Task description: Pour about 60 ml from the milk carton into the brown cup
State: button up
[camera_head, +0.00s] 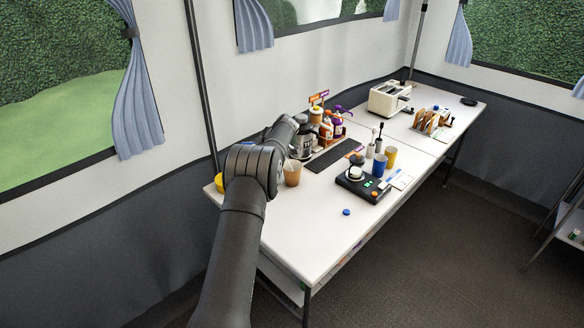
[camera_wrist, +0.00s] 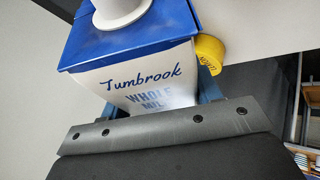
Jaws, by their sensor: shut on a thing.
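The milk carton (camera_wrist: 135,75), white with a blue top, a white spout and the words Tumbrook Whole Milk, fills the upper middle of the wrist view. My gripper (camera_wrist: 160,100) is shut on it, with finger parts showing at both sides. In the head view my arm hides the gripper and most or all of the carton. The brown cup (camera_head: 292,175) stands on the table just right of my forearm in the head view. Its contents cannot be made out. I cannot see the cup in the wrist view.
A yellow object (camera_head: 219,182) is at the table's left end; a yellow lettered item (camera_wrist: 209,53) shows beside the carton. Bottles (camera_head: 325,132) stand behind the cup. The front table is mostly clear.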

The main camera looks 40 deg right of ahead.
jog(key=shift+s+f+g+h, duration=0.1)
jog(key=shift+f+g+h, duration=0.2)
jog(key=shift+f, duration=0.25)
jog(key=shift+f+n+g+h, duration=0.4)
jog(key=shift+f+g+h, duration=0.2)
jog(key=shift+h, duration=0.1)
jog(key=shift+r, duration=0.1)
dwell(0.8)
